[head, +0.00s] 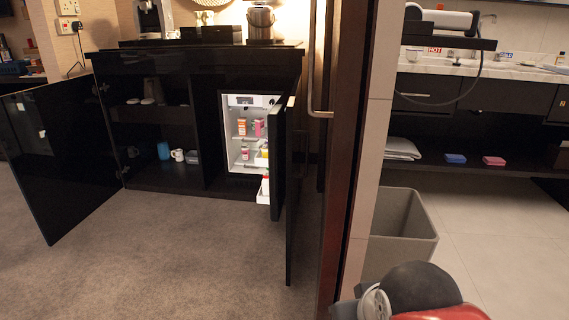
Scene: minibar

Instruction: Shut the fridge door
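The fridge (244,130) stands inside the right part of a black cabinet, with its lit white interior and shelves of small items showing. The fridge door (277,153) is open and swung out toward me, seen nearly edge-on, with door shelves holding items on its inner side. A black cabinet door (293,190) also stands open just right of it, nearly edge-on. A dark rounded and red part of my arm shows at the bottom right, far from the fridge. My gripper's fingers do not show.
A left cabinet door (62,150) stands wide open. A wooden door edge (345,150) with a handle and a wall stand between the minibar and the bathroom side. A grey bin (400,233) stands right of the wall. The carpet (170,250) before the cabinet is clear.

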